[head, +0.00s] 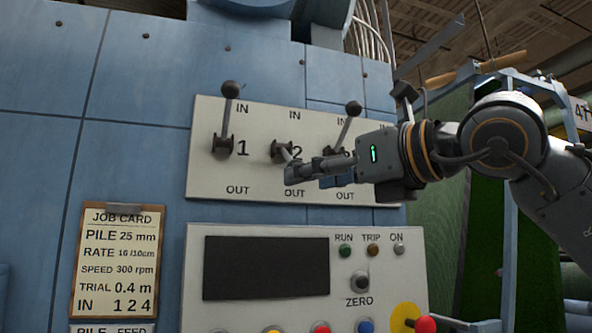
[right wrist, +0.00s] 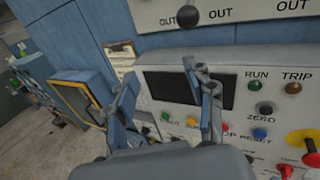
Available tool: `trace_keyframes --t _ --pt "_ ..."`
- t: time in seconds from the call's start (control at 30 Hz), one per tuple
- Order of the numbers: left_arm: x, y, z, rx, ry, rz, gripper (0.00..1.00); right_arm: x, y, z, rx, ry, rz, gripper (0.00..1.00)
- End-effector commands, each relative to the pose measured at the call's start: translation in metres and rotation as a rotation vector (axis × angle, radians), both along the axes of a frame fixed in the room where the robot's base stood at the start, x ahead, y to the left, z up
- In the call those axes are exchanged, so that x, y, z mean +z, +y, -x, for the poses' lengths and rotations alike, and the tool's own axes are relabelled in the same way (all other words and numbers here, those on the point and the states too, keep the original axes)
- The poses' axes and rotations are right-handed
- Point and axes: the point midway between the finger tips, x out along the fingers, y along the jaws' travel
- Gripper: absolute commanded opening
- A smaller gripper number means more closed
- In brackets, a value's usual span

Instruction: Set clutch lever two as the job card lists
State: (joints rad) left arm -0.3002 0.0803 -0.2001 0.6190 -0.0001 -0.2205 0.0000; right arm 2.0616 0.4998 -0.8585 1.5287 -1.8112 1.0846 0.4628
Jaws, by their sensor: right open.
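The clutch panel (head: 210,180) is a pale plate with IN above and OUT below each lever. Lever one (head: 228,115) points up to IN. That gripper is open, at lever two's lower end; contact is unclear. A dark knob (right wrist: 188,16), apparently lever two's, shows near OUT in the right wrist view, beyond the empty fingers. A third lever (head: 350,118) points up. The job card (head: 117,262) reads IN 1 2 4. My left gripper is out of view.
Below is a control box (head: 215,233) with a dark screen, RUN, TRIP and ON lamps and a ZERO knob. A yellow disc with a red knob (head: 408,320) sits lower right. My right arm hides the panel's right end, including any fourth lever.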

Motion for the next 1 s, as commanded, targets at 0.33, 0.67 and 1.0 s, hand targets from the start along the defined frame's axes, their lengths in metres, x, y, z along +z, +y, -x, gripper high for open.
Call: trace_keyframes --t 0.33,0.67,1.0 --pt "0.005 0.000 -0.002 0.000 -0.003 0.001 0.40 0.038 -0.038 0.001 -0.199 -0.041 0.043 0.54" --pt "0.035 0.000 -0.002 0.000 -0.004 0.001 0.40 0.041 -0.003 -0.053 -0.194 -0.039 0.044 0.54" --pt "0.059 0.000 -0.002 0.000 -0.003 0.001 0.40 0.039 0.027 -0.099 -0.193 -0.042 0.042 0.54"
